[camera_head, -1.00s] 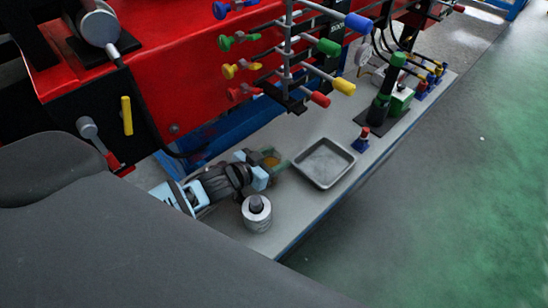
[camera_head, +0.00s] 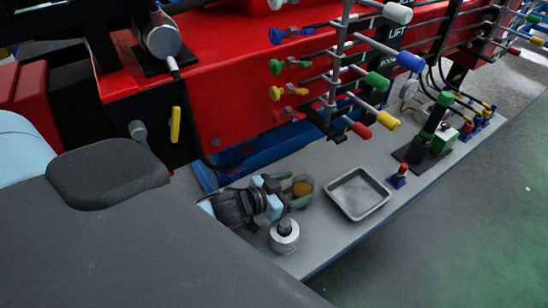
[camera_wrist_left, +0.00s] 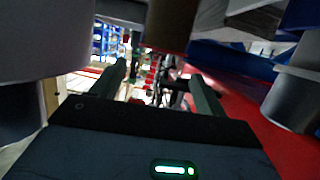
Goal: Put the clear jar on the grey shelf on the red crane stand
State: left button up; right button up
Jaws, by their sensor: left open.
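The clear jar (camera_head: 303,186), with amber contents, stands on the grey shelf (camera_head: 318,238) of the red crane stand (camera_head: 235,95) in the head view. My left gripper (camera_head: 295,190) reaches in from the left, low over the shelf. Its fingers are open, close to the jar's near left side; whether they touch it or reach around it I cannot tell. In the left wrist view the two fingers (camera_wrist_left: 160,78) stand apart; I cannot make out the jar between them. My right gripper is not in view.
A metal tray (camera_head: 357,193) lies right of the jar. A white cylinder with a dark top (camera_head: 284,238) stands in front of the gripper. Coloured levers (camera_head: 362,130) overhang the shelf behind. A green-and-black device (camera_head: 430,135) stands farther right. Bare shelf shows around the tray.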

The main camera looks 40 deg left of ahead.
pick_arm(q)
jog(key=v, duration=0.6)
jog(key=shift+s, duration=0.3)
jog(key=shift+r, duration=0.15)
